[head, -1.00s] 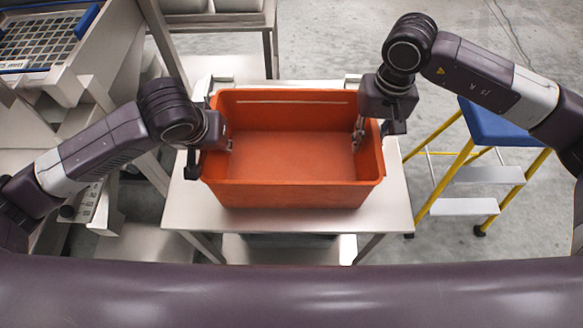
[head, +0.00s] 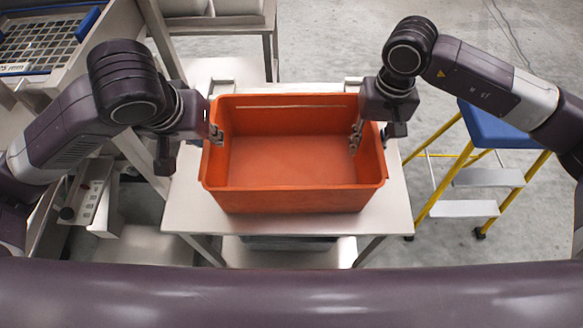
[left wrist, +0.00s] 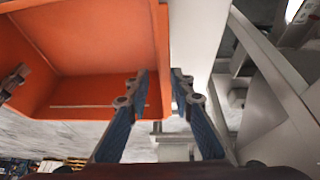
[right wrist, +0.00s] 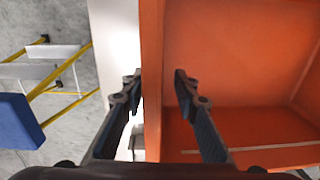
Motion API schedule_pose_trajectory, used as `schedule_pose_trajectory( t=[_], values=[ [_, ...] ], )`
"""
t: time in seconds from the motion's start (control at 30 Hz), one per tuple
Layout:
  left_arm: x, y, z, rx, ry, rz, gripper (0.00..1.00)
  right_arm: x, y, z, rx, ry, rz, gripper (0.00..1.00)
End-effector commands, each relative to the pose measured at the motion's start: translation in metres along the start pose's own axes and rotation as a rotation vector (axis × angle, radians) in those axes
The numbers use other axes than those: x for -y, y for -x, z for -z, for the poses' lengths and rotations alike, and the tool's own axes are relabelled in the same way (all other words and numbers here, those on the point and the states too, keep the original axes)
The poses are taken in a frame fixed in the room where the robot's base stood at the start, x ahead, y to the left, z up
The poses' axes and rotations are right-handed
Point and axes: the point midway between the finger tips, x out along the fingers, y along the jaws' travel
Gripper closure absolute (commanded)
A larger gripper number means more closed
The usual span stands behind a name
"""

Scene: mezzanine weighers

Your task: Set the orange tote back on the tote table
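The orange tote (head: 290,200) is upright on the pale tote table (head: 185,215), empty, with its long side toward me. My left gripper (head: 217,134) is at the rim of its left wall. In the left wrist view the left fingers (left wrist: 160,85) stand apart, one on each side of the tote wall (left wrist: 159,40). My right gripper (head: 356,138) is at the right wall, with a finger inside. In the right wrist view its fingers (right wrist: 158,85) straddle the wall (right wrist: 151,40), with a gap beside the inner finger. The tote's underside is hidden.
A yellow step stool with a blue top (head: 495,125) stands on the floor to the right. Pale machine frames and a gridded tray (head: 45,45) are at the left. Another table with pale bins (head: 215,20) is at the back. Table surface shows around the tote.

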Motion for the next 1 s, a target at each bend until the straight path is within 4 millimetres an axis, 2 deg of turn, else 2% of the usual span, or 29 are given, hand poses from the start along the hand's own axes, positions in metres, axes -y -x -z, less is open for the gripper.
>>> schedule_pose_trajectory(
  t=[0.1,0.27,0.37,0.7,0.83,1.0],
  values=[
    [-0.001,0.014,0.001,-0.002,0.001,-0.001,0.78,0.0,0.0,0.0,0.0,0.0,0.0,0.72],
    [-0.001,0.021,0.0,0.001,0.0,-0.001,0.78,0.0,0.005,0.001,-0.002,-0.001,0.001,0.72],
    [-0.001,0.021,0.0,0.001,0.0,-0.001,0.78,0.0,0.018,0.001,-0.003,0.0,0.0,0.72],
    [0.0,0.021,0.0,0.001,0.001,-0.001,0.78,0.0,0.089,0.001,-0.005,0.0,0.0,0.72],
    [0.0,0.02,0.0,0.001,0.001,0.0,0.78,0.0,0.108,0.001,-0.003,0.0,0.0,0.72],
    [0.0,0.02,0.0,0.001,0.001,0.0,0.78,0.0,0.119,0.0,-0.001,0.0,0.0,0.72]
  ],
)
